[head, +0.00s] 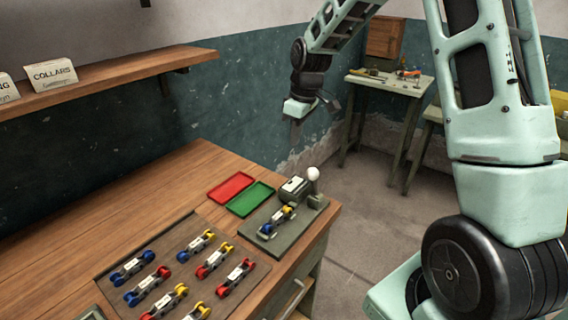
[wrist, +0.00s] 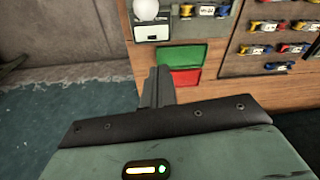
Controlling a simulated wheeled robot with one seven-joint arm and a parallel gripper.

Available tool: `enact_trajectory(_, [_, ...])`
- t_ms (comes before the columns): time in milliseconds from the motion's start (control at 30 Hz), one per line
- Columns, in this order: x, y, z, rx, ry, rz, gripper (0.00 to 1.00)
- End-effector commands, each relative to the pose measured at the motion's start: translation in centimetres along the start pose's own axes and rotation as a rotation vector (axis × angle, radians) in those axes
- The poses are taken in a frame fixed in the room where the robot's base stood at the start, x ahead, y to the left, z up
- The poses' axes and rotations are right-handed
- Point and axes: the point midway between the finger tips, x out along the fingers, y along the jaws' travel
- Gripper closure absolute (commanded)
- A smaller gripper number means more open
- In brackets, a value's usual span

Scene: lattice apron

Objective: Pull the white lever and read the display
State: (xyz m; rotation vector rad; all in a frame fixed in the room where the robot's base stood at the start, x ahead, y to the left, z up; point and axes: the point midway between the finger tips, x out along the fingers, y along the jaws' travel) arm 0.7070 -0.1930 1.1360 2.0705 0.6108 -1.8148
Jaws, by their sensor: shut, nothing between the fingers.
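The lever with a white ball knob (head: 313,174) stands upright at the back right of a grey-green test fixture (head: 262,243) on the wooden bench. Its white knob (wrist: 146,9) also shows at the top of the wrist view. A small box with the display (head: 293,189) sits beside the lever; I cannot read its face. A linkage with blue and yellow ends (head: 277,219) lies on the fixture. My gripper (head: 296,132) is shut and empty, in the air above and behind the fixture, apart from the lever. Its shut fingers (wrist: 158,88) show in the wrist view.
A red tray (head: 231,187) and a green tray (head: 250,198) lie left of the fixture. A board (head: 185,262) with several coloured linkages is at the front. A shelf (head: 110,82) runs along the left wall. A small table (head: 391,83) stands behind.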

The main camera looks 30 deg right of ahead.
Motion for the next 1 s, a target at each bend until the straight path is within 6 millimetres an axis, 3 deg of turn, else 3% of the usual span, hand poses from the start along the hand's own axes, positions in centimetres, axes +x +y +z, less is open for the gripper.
enact_trajectory(100, [0.0,0.9,0.2,0.002,0.001,0.003,1.0])
enact_trajectory(533, [0.9,0.7,0.2,0.001,-0.002,-0.001,1.0])
enact_trajectory(1000, [9.5,0.6,0.2,0.001,-0.003,-0.002,1.0])
